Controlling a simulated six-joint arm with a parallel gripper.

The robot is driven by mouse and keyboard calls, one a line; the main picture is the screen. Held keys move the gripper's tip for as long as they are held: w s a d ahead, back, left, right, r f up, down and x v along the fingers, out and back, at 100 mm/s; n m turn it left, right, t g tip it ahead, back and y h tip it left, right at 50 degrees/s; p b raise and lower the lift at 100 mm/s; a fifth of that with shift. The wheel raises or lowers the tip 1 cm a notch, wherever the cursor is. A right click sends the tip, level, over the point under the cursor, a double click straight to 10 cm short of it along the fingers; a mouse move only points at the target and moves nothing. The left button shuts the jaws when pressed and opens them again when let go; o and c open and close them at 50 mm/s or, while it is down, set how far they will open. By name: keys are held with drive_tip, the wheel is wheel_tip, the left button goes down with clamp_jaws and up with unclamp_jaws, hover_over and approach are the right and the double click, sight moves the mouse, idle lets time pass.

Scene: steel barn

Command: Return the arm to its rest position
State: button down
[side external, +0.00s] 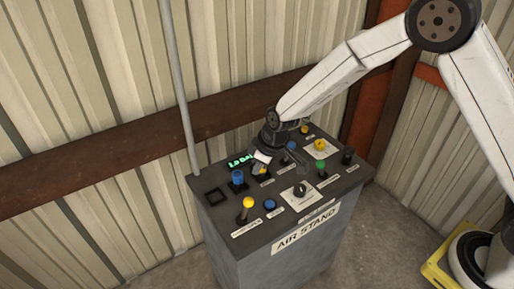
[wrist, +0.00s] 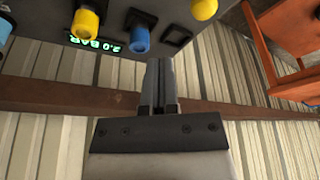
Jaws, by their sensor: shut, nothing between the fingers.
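My gripper (side external: 262,158) is over the left rear part of the air stand's panel in the side external view, close to the green display. In the wrist view my gripper (wrist: 160,65) shows its two dark fingers together with nothing between them. The fingers point toward the panel edge, near a blue knob (wrist: 138,38) and a square black frame (wrist: 177,36). My white arm reaches in from the right, bent at the elbow. Whether the fingertips touch the panel cannot be told.
The grey air stand (side external: 270,258) carries several knobs, buttons and levers, including a yellow-topped lever (side external: 248,203) and a black knob (side external: 301,190). A green display (wrist: 95,42) reads 2.0 BAR. A grey pole (side external: 180,90) rises behind. Corrugated walls with a rusty beam (side external: 90,157) stand close behind.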

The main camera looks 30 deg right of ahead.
drive_tip(key=shift+d+r, duration=0.1)
drive_tip(key=s+d+r+m+h, duration=0.1)
drive_tip(key=s+d+r+m, duration=0.2)
drive_tip(key=s+d, duration=0.4)
drive_tip(key=s+d+r+m+h, duration=0.1)
drive_tip(key=s+d+r+m, duration=0.3)
drive_tip(key=s+d, duration=0.4)
drive_tip(key=s, duration=0.5)
drive_tip(key=shift+s+r+g, duration=0.2)
drive_tip(key=shift+s+g, duration=0.1)
drive_tip(key=shift+s, duration=0.1)
